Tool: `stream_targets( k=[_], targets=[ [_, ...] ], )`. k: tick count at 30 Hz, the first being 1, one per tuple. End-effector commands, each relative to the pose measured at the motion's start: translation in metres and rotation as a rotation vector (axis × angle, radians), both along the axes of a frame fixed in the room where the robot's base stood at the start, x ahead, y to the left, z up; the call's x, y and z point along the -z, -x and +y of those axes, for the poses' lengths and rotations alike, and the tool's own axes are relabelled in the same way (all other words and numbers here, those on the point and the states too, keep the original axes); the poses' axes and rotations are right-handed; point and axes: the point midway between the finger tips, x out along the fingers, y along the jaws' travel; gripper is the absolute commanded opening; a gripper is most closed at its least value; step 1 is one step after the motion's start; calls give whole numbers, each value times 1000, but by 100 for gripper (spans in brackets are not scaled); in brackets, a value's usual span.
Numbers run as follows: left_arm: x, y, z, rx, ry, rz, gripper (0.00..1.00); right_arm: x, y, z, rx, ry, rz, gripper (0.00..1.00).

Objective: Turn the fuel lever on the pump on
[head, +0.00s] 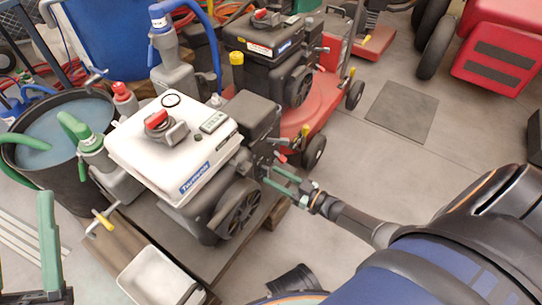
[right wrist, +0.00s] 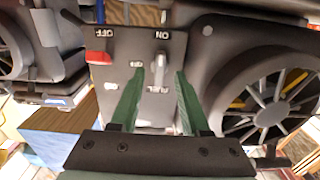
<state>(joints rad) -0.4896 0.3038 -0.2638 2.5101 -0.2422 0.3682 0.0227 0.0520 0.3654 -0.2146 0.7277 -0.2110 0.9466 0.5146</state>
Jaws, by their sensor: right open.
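The pump (head: 175,150) has a white tank and a dark engine, and stands on a low platform. In the right wrist view its grey control panel (right wrist: 120,45) carries ON, OFF and FUEL markings. A small grey lever (right wrist: 163,74), which looks like the fuel lever, stands by the FUEL marking. My right gripper (head: 277,177) is open, with its green fingers pointing at the panel. In the right wrist view the gripper (right wrist: 160,75) has one finger on each side of this lever; contact is unclear. My left gripper (head: 47,220) is partly in view at lower left, its opening unclear.
A red switch (right wrist: 98,57) sits at the panel's left, and the recoil cover (right wrist: 265,95) is close on the right. A red machine (head: 320,95) stands behind the pump. A white tray (head: 155,278) is in front.

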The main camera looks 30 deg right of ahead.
Motion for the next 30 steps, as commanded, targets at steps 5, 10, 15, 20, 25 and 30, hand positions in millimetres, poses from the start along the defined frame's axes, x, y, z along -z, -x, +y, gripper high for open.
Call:
stream_targets(
  k=[5,10,15,20,25,30],
  targets=[
    [-14,0,2,5,11,-2,50,-2,39,-17,1,3,4,46],
    [-20,1,3,5,13,-7,50,-1,70,-30,1,2,3,46],
    [-23,1,3,8,12,-11,50,-1,89,-37,0,0,1,46],
    [-23,2,3,9,13,-12,50,0,95,-40,1,0,0,46],
    [-23,2,3,9,13,-12,50,0,95,-40,1,1,0,46],
    [-23,2,3,9,13,-12,50,0,94,-40,0,1,0,46]
  ],
)
